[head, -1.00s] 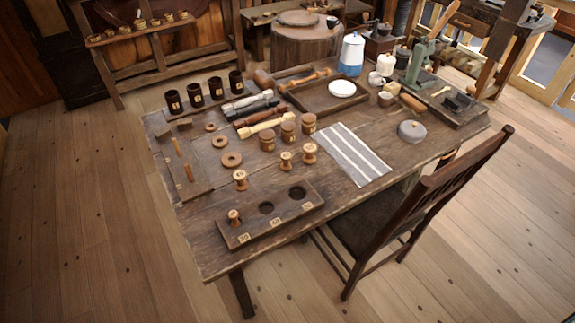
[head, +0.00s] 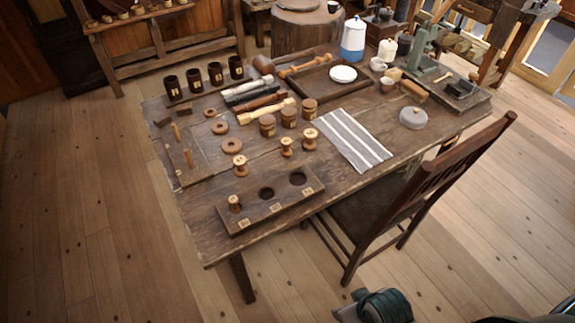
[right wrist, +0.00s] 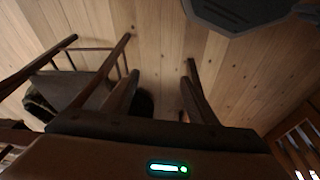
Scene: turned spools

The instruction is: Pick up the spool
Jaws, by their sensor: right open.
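Which spool the task means cannot be told. My left gripper is not in view.
A chair (head: 425,200) stands at the table's right front side, between my right gripper and the table; it also shows in the right wrist view (right wrist: 75,85). Floor left of the table is clear.

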